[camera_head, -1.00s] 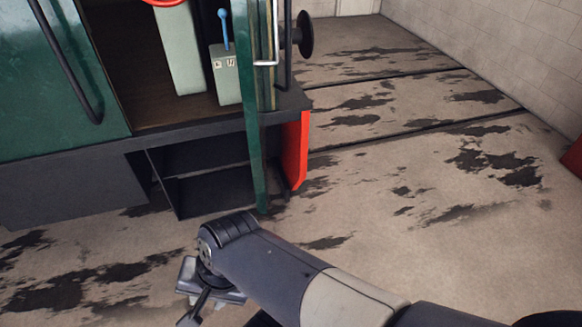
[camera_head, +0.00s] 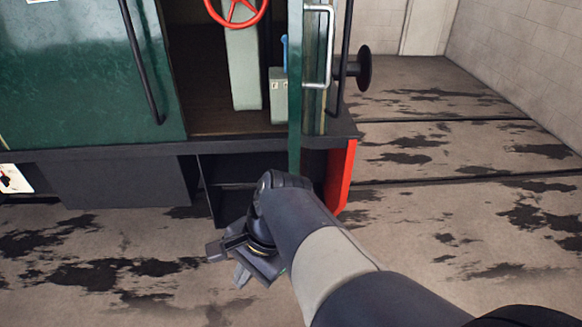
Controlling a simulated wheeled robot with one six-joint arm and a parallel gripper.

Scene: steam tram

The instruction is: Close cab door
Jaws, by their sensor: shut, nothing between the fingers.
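The cab door (camera_head: 296,95) is a narrow green panel seen nearly edge-on. It stands open, swung out toward me from the right side of the tram's cab opening (camera_head: 190,70). A silver handle (camera_head: 330,45) shows on its right side. My gripper (camera_head: 235,262) is low in front of the tram, left of the door's lower end, pointing down and left. It is shut and empty. My arm hides the door's bottom end. I cannot tell whether the arm touches the door.
Inside the cab are a red handwheel (camera_head: 237,15) and a pale grey cabinet (camera_head: 243,70). A dark step (camera_head: 235,175) lies below the opening. A red end beam (camera_head: 340,178) and black buffer (camera_head: 364,69) are at the right. The stained floor (camera_head: 440,220) is clear at right.

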